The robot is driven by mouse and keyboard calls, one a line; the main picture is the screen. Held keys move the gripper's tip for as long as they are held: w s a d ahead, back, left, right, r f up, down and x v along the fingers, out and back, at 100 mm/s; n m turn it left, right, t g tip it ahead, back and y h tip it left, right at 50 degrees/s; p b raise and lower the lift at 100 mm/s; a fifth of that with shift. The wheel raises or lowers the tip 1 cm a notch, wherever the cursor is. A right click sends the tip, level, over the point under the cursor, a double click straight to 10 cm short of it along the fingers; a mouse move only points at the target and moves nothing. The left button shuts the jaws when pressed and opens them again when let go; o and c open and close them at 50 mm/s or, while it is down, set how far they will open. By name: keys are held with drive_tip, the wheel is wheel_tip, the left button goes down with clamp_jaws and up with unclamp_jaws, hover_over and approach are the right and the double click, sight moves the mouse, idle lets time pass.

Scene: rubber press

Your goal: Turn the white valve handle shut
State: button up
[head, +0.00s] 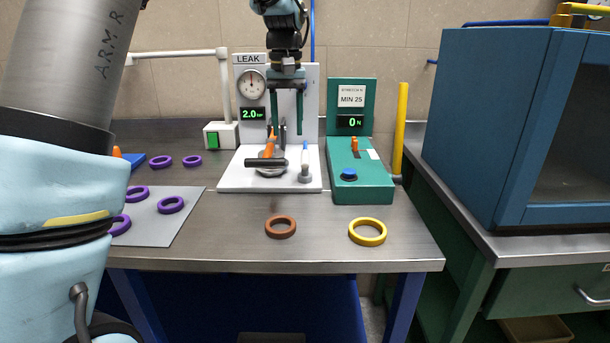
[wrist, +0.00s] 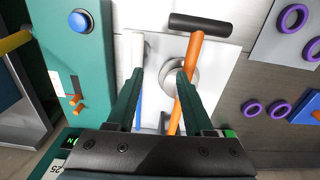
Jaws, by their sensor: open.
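My gripper (head: 286,131) points down above the white leak station, open and empty. The white valve handle (head: 305,158) stands at the station's right side on a grey base, with a blue line behind it. In the wrist view the white handle (wrist: 137,48) shows just beyond the left fingertip, which appears to overlap its near end. I cannot tell whether they touch. My fingers (wrist: 160,73) straddle the space between the white handle and an orange lever (wrist: 186,75), whose shaft passes partly behind the right finger.
The orange lever's black crossbar (head: 265,163) is left of the valve. The gauge (head: 251,83) and 2.0 display are behind. A green tester (head: 361,186) with a blue button stands right. Brown (head: 280,227) and yellow (head: 368,232) rings lie in front; purple rings (head: 170,204) lie left.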

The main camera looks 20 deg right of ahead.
sight(305, 155)
drive_tip(key=d, duration=0.2)
drive_tip(key=s+d, duration=0.1)
drive_tip(key=shift+d+r, duration=0.2)
drive_tip(key=shift+d, duration=0.15)
drive_tip(key=shift+s+d+f, duration=0.1)
drive_tip(key=shift+d, duration=0.05)
wheel_tip(305, 155, down, 10)
drive_tip(key=shift+f+p, duration=0.15)
drive_tip(key=shift+p, duration=0.35)
drive_tip(key=shift+c, duration=0.4)
clamp_jaws()
